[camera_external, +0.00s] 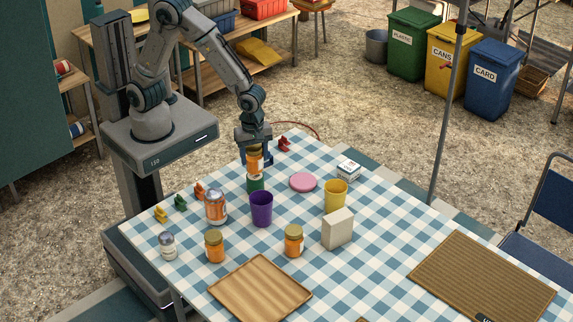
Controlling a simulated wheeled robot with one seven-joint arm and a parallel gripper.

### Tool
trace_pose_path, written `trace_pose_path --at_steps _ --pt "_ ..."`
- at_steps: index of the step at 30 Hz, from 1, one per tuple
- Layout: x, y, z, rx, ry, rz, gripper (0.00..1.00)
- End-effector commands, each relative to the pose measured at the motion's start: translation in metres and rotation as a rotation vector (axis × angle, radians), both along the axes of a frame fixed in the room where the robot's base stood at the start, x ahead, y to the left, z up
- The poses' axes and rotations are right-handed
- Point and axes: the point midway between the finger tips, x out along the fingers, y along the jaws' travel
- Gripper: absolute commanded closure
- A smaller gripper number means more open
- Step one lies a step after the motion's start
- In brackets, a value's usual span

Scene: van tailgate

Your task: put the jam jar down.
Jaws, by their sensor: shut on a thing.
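My gripper (256,152) is shut on a jam jar (254,163), an orange jar with a gold lid, near the far left end of the checked table. The jar is upright, and a green can (256,183) shows directly below it. I cannot tell whether the jar touches the can or is held in front of or above it. Two similar orange jars with gold lids stand on the cloth, one at the front left (214,247) and one near the middle (293,242).
A purple cup (261,209), a yellow cup (335,197), a pink plate (303,182), a pale block (337,229) and a large orange-labelled jar (215,207) stand nearby. A wooden tray (260,289) lies at the front. Cloth between the block and the brown mat (483,278) is clear.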

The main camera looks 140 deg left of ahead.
Motion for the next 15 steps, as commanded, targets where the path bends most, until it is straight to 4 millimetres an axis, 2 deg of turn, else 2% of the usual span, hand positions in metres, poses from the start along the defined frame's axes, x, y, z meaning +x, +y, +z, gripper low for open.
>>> trace_pose_path --at_steps 4,15 --pt "0.0 0.0 -0.016 0.001 -0.001 0.001 0.8" --pt "0.001 0.0 -0.021 0.001 -0.001 0.0 0.8"
